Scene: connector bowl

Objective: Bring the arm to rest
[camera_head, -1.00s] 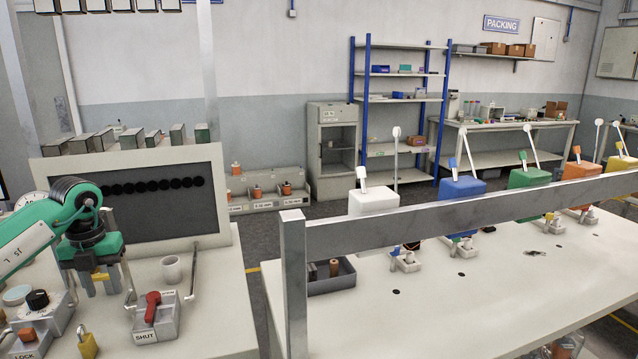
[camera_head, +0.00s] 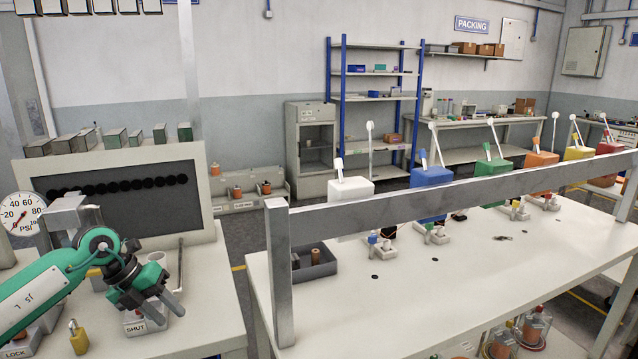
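My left arm (camera_head: 50,285), green and white, comes in from the lower left over the left bench. Its dark gripper (camera_head: 163,308) points down and to the right, with its two fingers apart and nothing visible between them. The gripper is in front of the box marked SHUT (camera_head: 137,328) and hides most of it, including its red handle. I cannot tell whether the fingers touch the box. My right gripper is not in view.
A dark panel (camera_head: 120,205) rises behind. A grey post (camera_head: 279,270) and rail (camera_head: 420,202) edge the right table (camera_head: 420,300), which holds several coloured boxes and connectors.

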